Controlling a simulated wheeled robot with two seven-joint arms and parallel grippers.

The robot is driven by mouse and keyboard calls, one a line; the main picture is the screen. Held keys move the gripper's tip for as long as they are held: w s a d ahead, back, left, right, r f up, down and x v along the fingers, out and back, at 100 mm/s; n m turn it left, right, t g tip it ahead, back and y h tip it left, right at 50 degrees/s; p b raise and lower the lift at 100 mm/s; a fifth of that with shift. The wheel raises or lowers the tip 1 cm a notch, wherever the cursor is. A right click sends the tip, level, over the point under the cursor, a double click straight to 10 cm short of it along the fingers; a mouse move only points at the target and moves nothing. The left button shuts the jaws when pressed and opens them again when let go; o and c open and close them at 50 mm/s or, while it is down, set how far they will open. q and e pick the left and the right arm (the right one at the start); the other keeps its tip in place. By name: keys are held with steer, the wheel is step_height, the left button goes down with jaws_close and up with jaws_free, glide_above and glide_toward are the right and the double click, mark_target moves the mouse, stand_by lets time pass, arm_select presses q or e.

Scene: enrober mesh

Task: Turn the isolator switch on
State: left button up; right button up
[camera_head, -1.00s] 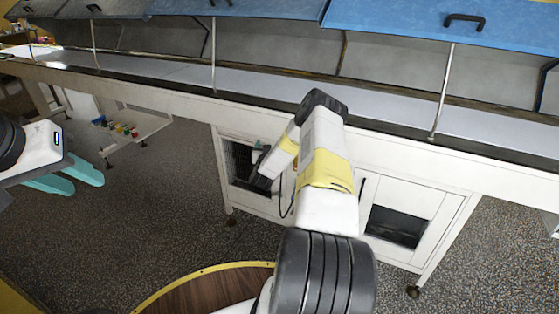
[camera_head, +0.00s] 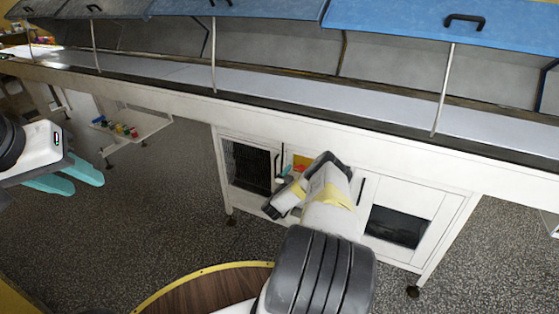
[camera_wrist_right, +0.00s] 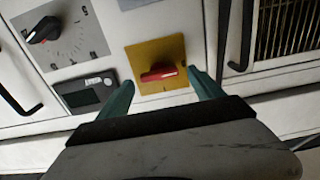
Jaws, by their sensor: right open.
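The isolator switch is a red handle (camera_wrist_right: 159,73) on a yellow square plate (camera_wrist_right: 168,51), seen in the right wrist view. In the head view part of the yellow plate (camera_head: 301,163) shows on the white cabinet front behind my right arm. My right gripper (camera_wrist_right: 160,88) is open, its teal fingers on either side below the plate. The right fingertip is close to the handle's right end; I cannot tell whether they touch. The handle lies roughly level across the plate. My left gripper (camera_head: 72,178) is at the left edge of the head view, its two teal fingers apart and empty.
A black pointer knob with a dial (camera_wrist_right: 46,30) and a small grey display (camera_wrist_right: 88,92) are left of the switch. Dark door handles (camera_wrist_right: 240,35) flank the panel. The white conveyor frame (camera_head: 330,128) overhangs the cabinet. Open floor lies at left.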

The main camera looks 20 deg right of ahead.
steer(key=shift+w+d, duration=0.3)
steer(key=shift+d, duration=0.05)
steer(key=c, duration=1.4)
